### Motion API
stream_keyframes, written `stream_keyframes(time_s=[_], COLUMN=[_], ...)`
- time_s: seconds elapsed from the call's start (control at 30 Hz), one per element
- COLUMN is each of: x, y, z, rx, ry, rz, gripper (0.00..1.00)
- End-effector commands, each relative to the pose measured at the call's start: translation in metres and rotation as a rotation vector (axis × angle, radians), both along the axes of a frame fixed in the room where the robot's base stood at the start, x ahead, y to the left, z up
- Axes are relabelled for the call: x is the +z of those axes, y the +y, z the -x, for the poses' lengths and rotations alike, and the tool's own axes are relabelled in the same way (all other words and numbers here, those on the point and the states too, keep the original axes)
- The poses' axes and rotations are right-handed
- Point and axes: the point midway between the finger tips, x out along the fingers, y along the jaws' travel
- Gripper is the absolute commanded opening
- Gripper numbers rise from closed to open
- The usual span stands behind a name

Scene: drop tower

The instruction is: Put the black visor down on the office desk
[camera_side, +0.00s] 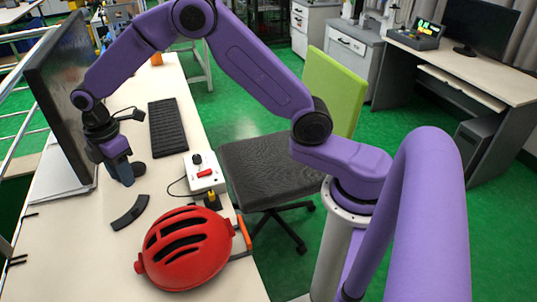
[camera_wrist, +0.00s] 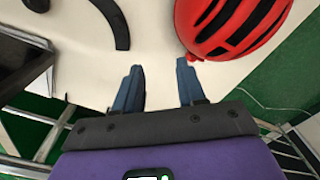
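The black visor (camera_side: 130,212) is a short curved dark strip lying on the pale office desk (camera_side: 75,260), left of the red helmet. It also shows in the wrist view (camera_wrist: 116,22) as a dark arc at the top, on the desk surface. My gripper (camera_side: 125,180) is above the desk, just behind the visor and apart from it. In the wrist view my gripper (camera_wrist: 158,66) has its two blue fingers spread with nothing between them. The visor lies beyond the fingertips there.
A red helmet (camera_side: 185,247) sits at the desk's front; it also fills the upper right of the wrist view (camera_wrist: 235,25). A white box with a red switch (camera_side: 205,173), a keyboard (camera_side: 167,127) and a monitor (camera_side: 62,90) stand around my gripper. Desk left of the visor is clear.

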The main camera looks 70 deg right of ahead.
Motion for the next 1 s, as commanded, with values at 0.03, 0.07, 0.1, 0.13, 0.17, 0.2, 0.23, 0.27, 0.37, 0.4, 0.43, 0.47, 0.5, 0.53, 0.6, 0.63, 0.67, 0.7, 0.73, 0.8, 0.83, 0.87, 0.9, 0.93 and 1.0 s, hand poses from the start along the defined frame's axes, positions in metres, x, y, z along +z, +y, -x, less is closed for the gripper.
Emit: stream_keyframes(time_s=[0.03, 0.07, 0.1, 0.13, 0.17, 0.2, 0.23, 0.27, 0.37, 0.4, 0.43, 0.47, 0.5, 0.53, 0.6, 0.63, 0.67, 0.7, 0.73, 0.8, 0.83, 0.87, 0.9, 0.93, 1.0], x=[0.013, 0.018, 0.026, 0.031, 0.036, 0.042, 0.046, 0.050, 0.062, 0.066, 0.069, 0.072, 0.075, 0.076, 0.080, 0.081, 0.082, 0.082, 0.082, 0.082, 0.081, 0.080, 0.079, 0.079, 0.077], y=[0.002, 0.003, 0.003, 0.003, 0.002, 0.001, 0.000, -0.001, -0.010, -0.014, -0.017, -0.022, -0.027, -0.032, -0.044, -0.050, -0.056, -0.064, -0.070, -0.084, -0.090, -0.095, -0.102, -0.106, -0.113], z=[0.018, 0.029, 0.043, 0.054, 0.064, 0.079, 0.091, 0.102, 0.141, 0.156, 0.168, 0.180, 0.196, 0.207, 0.234, 0.245, 0.256, 0.271, 0.281, 0.303, 0.311, 0.319, 0.327, 0.333, 0.343], rx=[-0.014, -0.024, -0.038, -0.050, -0.061, -0.076, -0.086, -0.097, -0.134, -0.148, -0.159, -0.170, -0.184, -0.195, -0.221, -0.231, -0.242, -0.258, -0.268, -0.291, -0.301, -0.308, -0.318, -0.325, -0.336], ry=[-0.005, -0.006, -0.008, -0.010, -0.011, -0.013, -0.014, -0.015, -0.019, -0.020, -0.021, -0.022, -0.023, -0.023, -0.025, -0.025, -0.027, -0.027, -0.028, -0.028, -0.028, -0.028, -0.028, -0.028, -0.028], rz=[-0.001, -0.001, -0.001, -0.001, -0.001, -0.002, -0.001, -0.002, -0.004, -0.004, -0.005, -0.006, -0.006, -0.007, -0.009, -0.010, -0.011, -0.012, -0.013, -0.015, -0.016, -0.017, -0.018, -0.019, -0.019], gripper=[0.40, 0.40, 0.40, 0.40, 0.40, 0.40, 0.40, 0.40, 0.40, 0.40, 0.40, 0.40, 0.40, 0.40, 0.40, 0.40, 0.40, 0.40, 0.40, 0.40, 0.40, 0.40, 0.40, 0.40, 0.40])
